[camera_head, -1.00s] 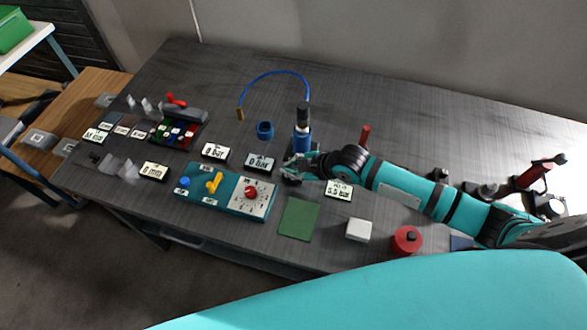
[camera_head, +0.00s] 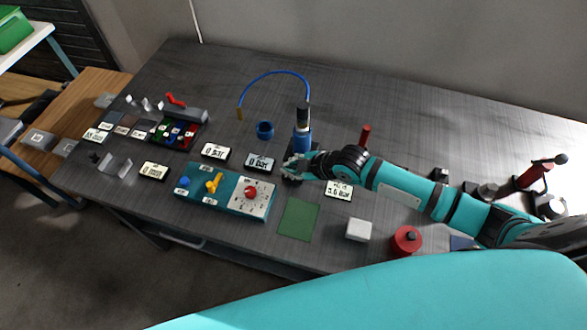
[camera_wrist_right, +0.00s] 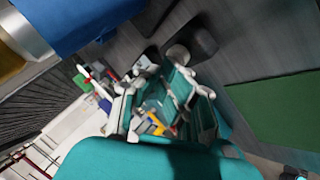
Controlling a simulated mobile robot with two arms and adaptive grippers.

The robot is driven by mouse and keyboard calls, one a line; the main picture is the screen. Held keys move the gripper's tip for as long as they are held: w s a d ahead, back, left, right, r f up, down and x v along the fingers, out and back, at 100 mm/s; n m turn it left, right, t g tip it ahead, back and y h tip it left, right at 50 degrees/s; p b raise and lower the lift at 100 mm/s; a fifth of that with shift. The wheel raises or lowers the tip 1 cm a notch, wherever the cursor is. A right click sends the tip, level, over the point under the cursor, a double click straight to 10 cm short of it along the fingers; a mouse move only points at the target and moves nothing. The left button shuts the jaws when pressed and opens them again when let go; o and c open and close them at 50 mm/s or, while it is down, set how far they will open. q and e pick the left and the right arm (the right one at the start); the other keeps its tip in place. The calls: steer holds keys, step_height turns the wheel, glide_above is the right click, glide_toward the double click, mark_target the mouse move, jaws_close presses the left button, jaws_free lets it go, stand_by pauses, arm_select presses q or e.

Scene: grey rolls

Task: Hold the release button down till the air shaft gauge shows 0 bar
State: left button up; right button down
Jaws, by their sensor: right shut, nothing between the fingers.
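My right gripper (camera_head: 290,172) is shut and empty, low at the far edge of the teal control panel, beside the blue cylinder (camera_head: 302,140). Its teal fingers also show in the right wrist view (camera_wrist_right: 165,95). Just beyond them there is a dark block with a rounded grey top (camera_wrist_right: 178,55); I cannot tell whether this is the release button or whether the fingers touch it. Two displays, left (camera_head: 214,152) and right (camera_head: 260,162), seem to read 0 bar. A third display (camera_head: 339,190) seems to read about 5.6 bar. Which one is the air shaft gauge is unclear. My left gripper is out of view.
The teal panel (camera_head: 188,200) carries a yellow lever (camera_head: 214,183) and red knob (camera_head: 251,191). A green mat (camera_head: 299,220), white block (camera_head: 358,230) and red cylinder (camera_head: 407,240) are nearer. A blue hose (camera_head: 272,73) arches behind. The table's far middle is clear.

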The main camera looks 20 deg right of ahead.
steer(key=shift+r+p, duration=0.95)
steer(key=shift+r, duration=0.1)
step_height(320, 180, up, 5)
steer(key=p, duration=0.4)
steer(key=shift+p, duration=0.4)
